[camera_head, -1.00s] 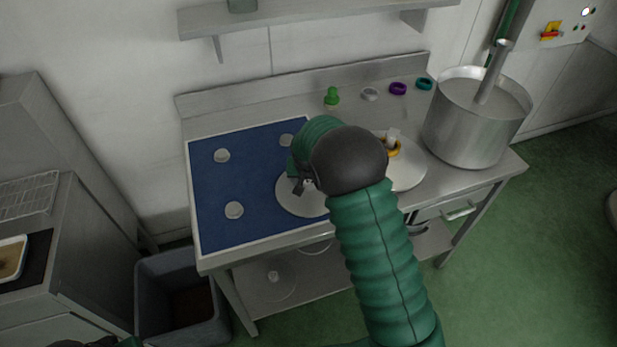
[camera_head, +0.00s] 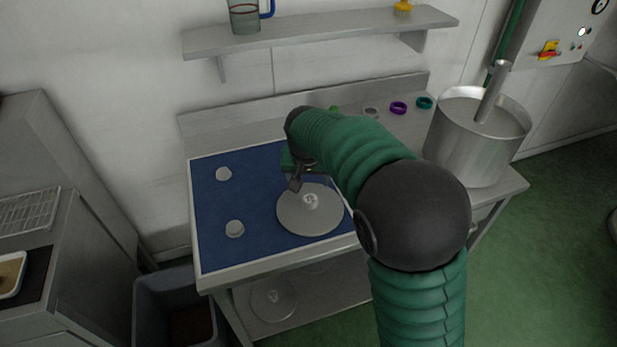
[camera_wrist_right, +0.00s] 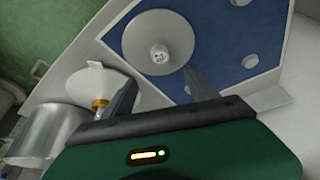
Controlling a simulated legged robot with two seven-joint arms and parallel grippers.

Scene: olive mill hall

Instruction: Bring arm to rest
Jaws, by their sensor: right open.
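My right arm (camera_head: 420,215), in a green ribbed sleeve with black joints, reaches over the steel bench. Its gripper (camera_head: 296,182) shows small and partly hidden beside a round grey lid with a knob (camera_head: 310,212) on the blue mat (camera_head: 215,255). In the right wrist view my gripper (camera_wrist_right: 162,92) has its two dark fingers spread, with nothing between them. The same lid (camera_wrist_right: 158,30) lies beyond the fingertips there, apart from them as far as I can tell. My left gripper is not in view.
A steel pot (camera_head: 470,150) stands at the bench's right. A purple ring (camera_head: 398,107) and a teal ring (camera_head: 424,102) lie at the back. A second pale disc (camera_wrist_right: 95,82) shows in the wrist view. A shelf (camera_head: 330,35) hangs above; a grey bin (camera_head: 150,300) stands lower left.

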